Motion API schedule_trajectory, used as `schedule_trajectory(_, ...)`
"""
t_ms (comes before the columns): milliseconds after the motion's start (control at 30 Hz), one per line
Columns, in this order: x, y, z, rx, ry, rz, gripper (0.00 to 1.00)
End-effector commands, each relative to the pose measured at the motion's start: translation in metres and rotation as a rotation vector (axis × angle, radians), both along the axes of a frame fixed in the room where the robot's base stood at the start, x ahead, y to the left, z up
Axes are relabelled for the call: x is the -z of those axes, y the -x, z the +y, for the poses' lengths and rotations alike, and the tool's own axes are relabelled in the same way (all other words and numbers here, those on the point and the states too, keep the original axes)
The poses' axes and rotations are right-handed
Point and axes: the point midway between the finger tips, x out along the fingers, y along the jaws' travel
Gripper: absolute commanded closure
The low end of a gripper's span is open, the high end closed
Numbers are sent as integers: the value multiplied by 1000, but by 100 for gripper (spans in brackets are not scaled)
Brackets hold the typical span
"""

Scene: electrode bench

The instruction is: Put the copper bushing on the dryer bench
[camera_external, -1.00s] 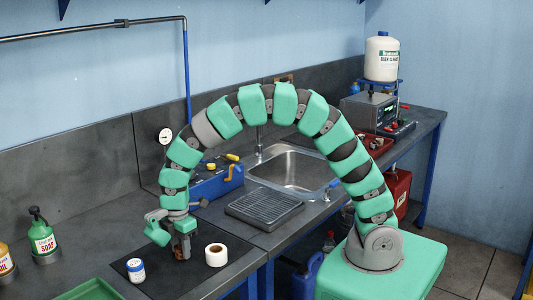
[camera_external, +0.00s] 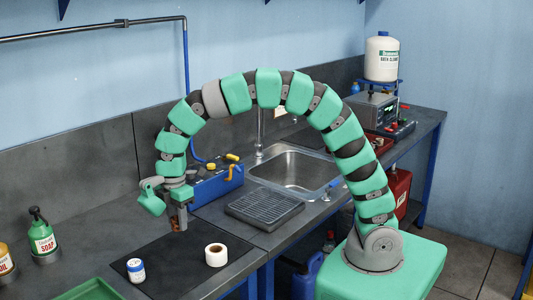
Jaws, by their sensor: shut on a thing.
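My gripper (camera_external: 177,222) points down above the black mat (camera_external: 185,272) on the near left bench. It is shut on the copper bushing (camera_external: 177,228), a small brown-orange piece showing low between the fingers. The fingers hide most of the bushing. The bushing appears to be held a little above the mat. I cannot tell for sure which worktop is the dryer bench.
On the mat stand a white tape roll (camera_external: 216,254) and a small white-and-blue jar (camera_external: 136,270). A green tray (camera_external: 92,290) and soap bottle (camera_external: 42,237) are at left. A drain rack (camera_external: 264,208), sink (camera_external: 292,170) and blue machine (camera_external: 215,183) lie to the right.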

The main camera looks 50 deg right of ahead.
Motion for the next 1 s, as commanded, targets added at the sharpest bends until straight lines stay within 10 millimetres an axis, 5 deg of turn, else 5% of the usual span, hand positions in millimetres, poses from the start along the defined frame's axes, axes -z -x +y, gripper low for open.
schedule_trajectory(167, -10, -16, -13, 89, -1, -1, 100)
schedule_trajectory(367, -22, -66, -60, 405, 0, 1, 100)
schedule_trajectory(700, -52, -147, -180, 1068, -3, -2, 100)
schedule_trajectory(1000, -75, -185, -295, 1608, -1, -1, 100)
